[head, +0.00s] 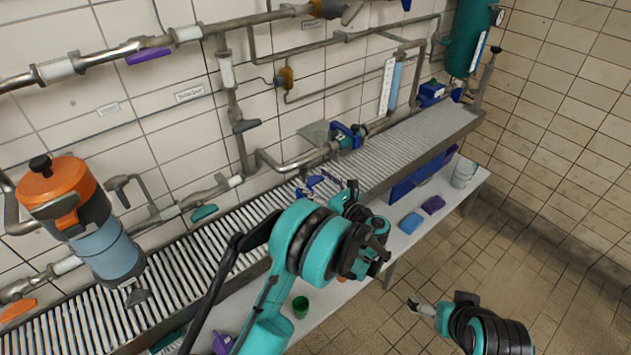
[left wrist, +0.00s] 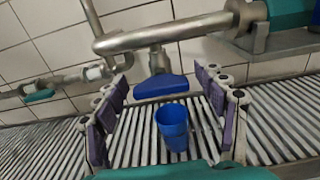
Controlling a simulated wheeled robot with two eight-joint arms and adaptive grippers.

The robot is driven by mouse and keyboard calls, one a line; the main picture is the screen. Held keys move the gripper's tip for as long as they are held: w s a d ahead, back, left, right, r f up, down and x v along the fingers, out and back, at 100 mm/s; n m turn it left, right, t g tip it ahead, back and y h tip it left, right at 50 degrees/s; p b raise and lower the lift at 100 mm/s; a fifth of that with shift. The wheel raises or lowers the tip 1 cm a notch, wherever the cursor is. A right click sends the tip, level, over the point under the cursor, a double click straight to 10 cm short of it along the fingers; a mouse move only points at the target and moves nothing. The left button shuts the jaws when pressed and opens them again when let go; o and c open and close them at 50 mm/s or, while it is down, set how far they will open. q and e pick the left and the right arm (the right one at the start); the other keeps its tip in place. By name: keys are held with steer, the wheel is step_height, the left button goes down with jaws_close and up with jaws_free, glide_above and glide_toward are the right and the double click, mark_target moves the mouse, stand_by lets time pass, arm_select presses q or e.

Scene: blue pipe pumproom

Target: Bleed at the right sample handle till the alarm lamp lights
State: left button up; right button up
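In the left wrist view, a blue sample handle (left wrist: 160,86) sits on a short stub under a grey pipe. A blue cup (left wrist: 173,127) stands upright on the slatted grating just below and in front of it. My left gripper (left wrist: 168,112) is open, its purple-padded fingers on either side of the cup, apart from it and from the handle. In the head view my left gripper (head: 330,190) reaches over the grating, and blue parts (head: 310,184) show beside its fingers. My right gripper (head: 421,307) is low at the right, over the floor. I cannot identify a lit alarm lamp.
Pipes with valves run along the tiled wall. An orange-topped canister (head: 65,200) stands at the left. Below the grating (head: 205,245), a white shelf (head: 385,232) holds a green cup (head: 300,306), a blue crate (head: 415,178) and a pail (head: 464,173). The right floor is clear.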

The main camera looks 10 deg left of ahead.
arm_select(q)
steer(key=c, duration=0.9)
steer(key=shift+n, duration=0.3)
steer(key=n, duration=0.6)
steer(key=shift+s, duration=0.1)
steer(key=n, duration=0.3)
steer(key=shift+a+f+n, duration=0.1)
steer(key=shift+n, duration=2.2)
